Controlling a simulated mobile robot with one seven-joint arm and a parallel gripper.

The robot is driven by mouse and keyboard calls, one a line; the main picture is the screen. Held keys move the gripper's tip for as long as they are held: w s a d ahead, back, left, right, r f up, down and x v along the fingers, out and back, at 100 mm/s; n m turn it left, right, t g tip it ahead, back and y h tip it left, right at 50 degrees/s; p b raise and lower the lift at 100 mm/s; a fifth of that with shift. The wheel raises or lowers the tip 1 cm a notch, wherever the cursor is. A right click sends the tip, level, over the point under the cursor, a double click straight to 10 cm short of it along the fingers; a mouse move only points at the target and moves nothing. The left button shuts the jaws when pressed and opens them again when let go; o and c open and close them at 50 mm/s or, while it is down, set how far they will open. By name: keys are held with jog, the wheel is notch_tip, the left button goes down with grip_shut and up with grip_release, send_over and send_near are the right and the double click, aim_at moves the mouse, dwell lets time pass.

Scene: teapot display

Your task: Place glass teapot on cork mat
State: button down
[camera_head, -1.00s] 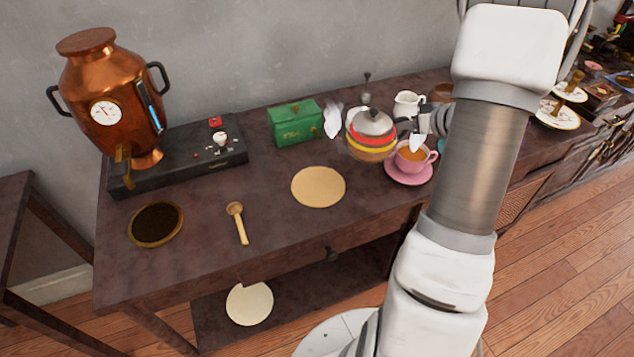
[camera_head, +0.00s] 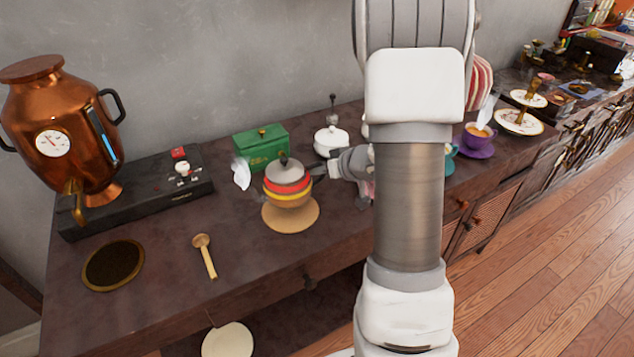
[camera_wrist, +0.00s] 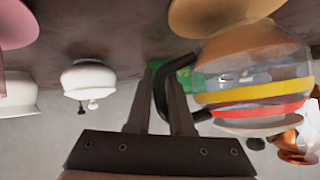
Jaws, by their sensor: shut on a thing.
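The glass teapot (camera_head: 287,184) has red and yellow bands, a grey lid and a black handle. It is upright over the round cork mat (camera_head: 275,221), whose near part shows below it. I cannot tell whether its base touches the mat. My gripper (camera_head: 324,170) is at the teapot's right side, shut on the handle. In the wrist view, which is upside down, the teapot (camera_wrist: 255,88) is right of my gripper's fingers (camera_wrist: 163,72), with the black handle (camera_wrist: 178,68) at them. My arm hides part of the table to the right.
A green tin (camera_head: 262,148) and a white lidded pot (camera_head: 330,141) stand behind the teapot. A wooden spoon (camera_head: 205,256) and a dark round mat (camera_head: 113,265) lie left. The copper urn (camera_head: 62,130) stands at far left. Bare table lies in front of the cork mat.

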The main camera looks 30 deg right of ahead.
jog(key=shift+f+b, duration=0.55)
jog(key=shift+f, duration=0.75)
jog(key=shift+f, duration=0.15)
jog(key=c, duration=0.8)
grip_release()
jog(key=shift+s+r, duration=0.1)
jog(key=shift+r, duration=0.15)
jog(key=p+v, duration=0.4)
jog(key=v, duration=0.7)
jog(key=shift+s, duration=0.35)
jog(key=shift+w+d+r, duration=0.1)
jog(key=shift+r, duration=0.15)
